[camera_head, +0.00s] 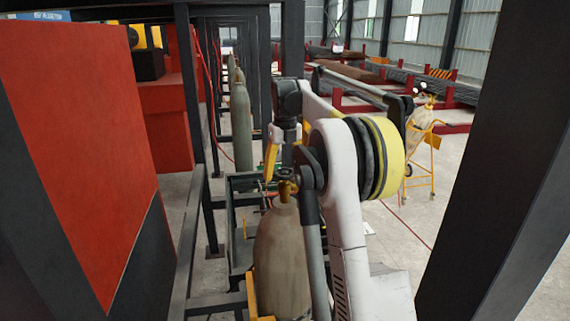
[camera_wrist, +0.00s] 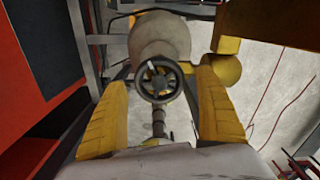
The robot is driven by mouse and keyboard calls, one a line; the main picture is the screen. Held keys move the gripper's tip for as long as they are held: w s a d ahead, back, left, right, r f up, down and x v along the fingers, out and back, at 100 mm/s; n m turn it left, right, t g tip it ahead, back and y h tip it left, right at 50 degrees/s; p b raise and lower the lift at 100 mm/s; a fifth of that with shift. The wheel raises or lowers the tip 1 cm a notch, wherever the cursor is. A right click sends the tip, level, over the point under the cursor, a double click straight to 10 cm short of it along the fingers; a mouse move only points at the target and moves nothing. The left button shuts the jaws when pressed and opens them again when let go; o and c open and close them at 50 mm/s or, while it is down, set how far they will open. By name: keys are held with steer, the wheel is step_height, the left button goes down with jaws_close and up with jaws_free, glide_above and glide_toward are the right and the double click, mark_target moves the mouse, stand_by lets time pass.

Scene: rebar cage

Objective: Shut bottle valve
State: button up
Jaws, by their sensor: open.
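A beige gas bottle (camera_head: 281,255) stands upright in the lower middle of the head view, with a brass valve (camera_head: 286,190) on top. In the wrist view, the dark round valve handwheel (camera_wrist: 159,79) is near the centre, with the bottle (camera_wrist: 160,36) behind it. My gripper (camera_wrist: 164,80) is open, and its two yellow fingers stand on either side of the handwheel with gaps showing. In the head view my gripper (camera_head: 272,165) is above the bottle, partly hidden by my own arm. I cannot tell whether a finger touches the wheel.
Dark metal posts and a frame (camera_head: 198,240) stand around the bottle. A red panel (camera_head: 75,150) is close on the left. Another green-grey bottle (camera_head: 241,125) stands farther back. A yellow stand (camera_head: 420,165) is at the right on open concrete floor.

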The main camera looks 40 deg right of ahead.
mark_target(285, 173)
step_height(285, 173, up, 12)
steer(key=shift+f, duration=0.2)
stand_by(0.4)
